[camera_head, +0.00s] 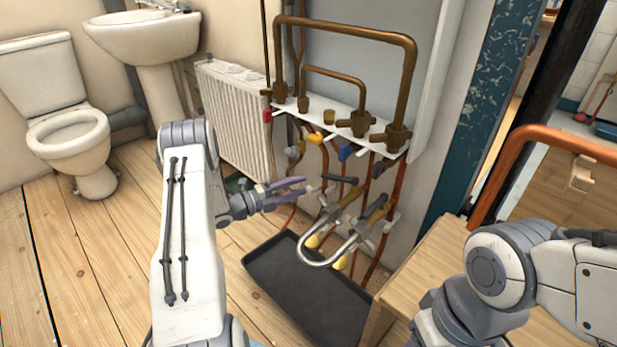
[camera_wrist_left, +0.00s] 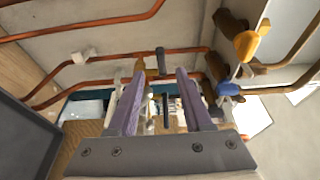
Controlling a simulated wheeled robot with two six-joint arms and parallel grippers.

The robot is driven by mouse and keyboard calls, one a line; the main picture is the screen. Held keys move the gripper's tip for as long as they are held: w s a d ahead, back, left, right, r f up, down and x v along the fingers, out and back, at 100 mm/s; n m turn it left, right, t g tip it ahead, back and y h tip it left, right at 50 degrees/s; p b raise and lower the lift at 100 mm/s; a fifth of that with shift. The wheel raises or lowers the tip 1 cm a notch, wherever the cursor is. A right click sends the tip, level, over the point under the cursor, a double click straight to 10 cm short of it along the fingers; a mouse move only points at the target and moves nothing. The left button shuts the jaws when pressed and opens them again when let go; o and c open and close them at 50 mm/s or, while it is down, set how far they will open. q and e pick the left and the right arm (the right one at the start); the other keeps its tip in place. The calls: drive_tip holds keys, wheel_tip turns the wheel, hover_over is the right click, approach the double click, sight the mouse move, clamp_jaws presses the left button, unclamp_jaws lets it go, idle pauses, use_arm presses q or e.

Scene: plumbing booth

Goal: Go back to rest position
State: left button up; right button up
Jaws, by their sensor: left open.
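My left gripper (camera_head: 301,188) reaches in from the left in the head view, in front of the pipework below the white manifold shelf. In the left wrist view its two purple fingers (camera_wrist_left: 160,105) stand apart with nothing held between them. A dark valve handle (camera_wrist_left: 160,61) shows beyond the fingertips; I cannot tell how near it is. My right arm (camera_head: 530,270) is at the lower right of the head view, bent. Its gripper does not show.
A white shelf (camera_head: 318,112) carries brass pipes and valves with blue and yellow handles. A chrome U-shaped pipe (camera_head: 316,262) sits above a black tray (camera_head: 270,295) on the floor. A radiator (camera_head: 233,120), toilet (camera_head: 70,138) and sink (camera_head: 143,38) stand left. A wooden bench (camera_head: 432,262) is right.

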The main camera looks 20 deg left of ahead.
use_arm(q)
drive_tip(key=w+d+r+n+g+y, duration=0.1)
drive_tip(key=w+d+r+n+y, duration=0.15)
drive_tip(key=w+n+y, duration=0.35)
drive_tip(key=s+d+r+n+g+y, duration=0.1)
drive_tip(key=s+d+n+g+y, duration=0.15)
drive_tip(key=s+n, duration=0.5)
drive_tip(key=s+d+r+n+g+y, duration=0.1)
drive_tip(key=s+d+n+g, duration=0.35)
drive_tip(key=s, duration=0.65)
drive_tip(key=s+d+r+n+g+y, duration=0.1)
drive_tip(key=s+d+n+g+y, duration=0.15)
drive_tip(key=s+n, duration=0.55)
drive_tip(key=s+d+r+m+g+h+p, duration=0.2)
drive_tip(key=s+d+r+m+g+p, duration=0.2)
drive_tip(key=s+d+r+m+p, duration=0.75)
drive_tip(key=s+d+r+n+p, duration=0.1)
drive_tip(key=s+r+n+p, duration=0.1)
drive_tip(key=r+p, duration=1.5)
drive_tip(key=s+d+r+n+p, duration=0.2)
drive_tip(key=r+p, duration=1.5)
drive_tip(key=r, duration=0.6)
drive_tip(key=shift+s+d, duration=0.2)
drive_tip(key=shift+s, duration=0.2)
